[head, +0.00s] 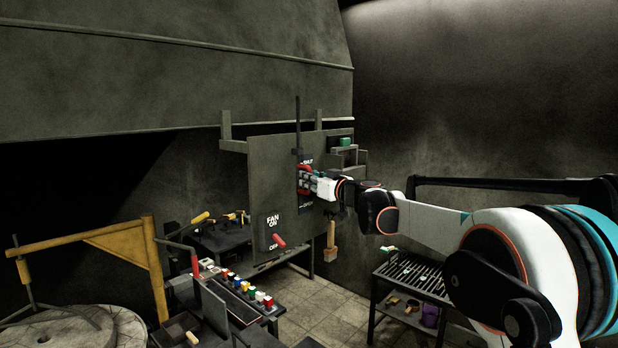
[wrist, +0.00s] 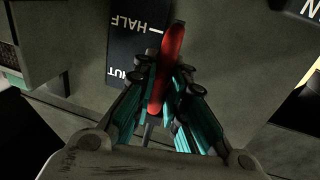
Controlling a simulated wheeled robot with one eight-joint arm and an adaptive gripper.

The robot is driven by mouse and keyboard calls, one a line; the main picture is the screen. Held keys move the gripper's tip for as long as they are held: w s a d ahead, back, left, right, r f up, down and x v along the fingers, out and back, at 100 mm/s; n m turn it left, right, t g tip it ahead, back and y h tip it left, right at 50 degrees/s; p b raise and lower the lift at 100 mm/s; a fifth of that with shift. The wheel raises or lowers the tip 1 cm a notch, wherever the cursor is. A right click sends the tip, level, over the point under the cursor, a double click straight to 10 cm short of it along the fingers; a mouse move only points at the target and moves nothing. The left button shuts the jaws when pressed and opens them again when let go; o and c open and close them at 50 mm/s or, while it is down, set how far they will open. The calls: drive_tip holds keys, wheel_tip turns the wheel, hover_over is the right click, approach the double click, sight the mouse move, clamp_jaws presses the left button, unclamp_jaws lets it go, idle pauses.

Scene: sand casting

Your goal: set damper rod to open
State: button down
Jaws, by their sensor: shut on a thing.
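The damper rod (head: 297,125) is a thin dark upright rod on a grey upright panel (head: 265,165) below the hood. Its red handle (head: 303,168) is partly hidden by my gripper (head: 309,181) in the head view. In the wrist view, the red handle (wrist: 172,45) stands between the fingers of my gripper (wrist: 168,88), which are shut on it. A black label plate (wrist: 135,45) behind the handle reads "HALF", with the end of another word, "HUT", nearer the gripper. The rod's exact setting against the labels is not clear.
A fan switch plate (head: 272,232) with a red lever sits lower left on the panel. A wooden-handled brush (head: 331,243) hangs below my wrist. A slatted table (head: 415,276) stands right, and a row of coloured knobs (head: 245,287) lies below. A yellow jib (head: 155,270) stands left.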

wheel_tip(320, 180, down, 12)
drive_tip(key=b, duration=0.6)
drive_tip(key=shift+r, duration=0.15)
drive_tip(key=c, duration=1.6)
unclamp_jaws()
drive_tip(key=shift+s+d, duration=0.1)
drive_tip(key=shift+d, duration=0.05)
drive_tip(key=v, duration=1.1)
drive_tip(key=shift+s+d, duration=0.25)
drive_tip(key=shift+s, duration=0.05)
drive_tip(key=shift+b, duration=0.3)
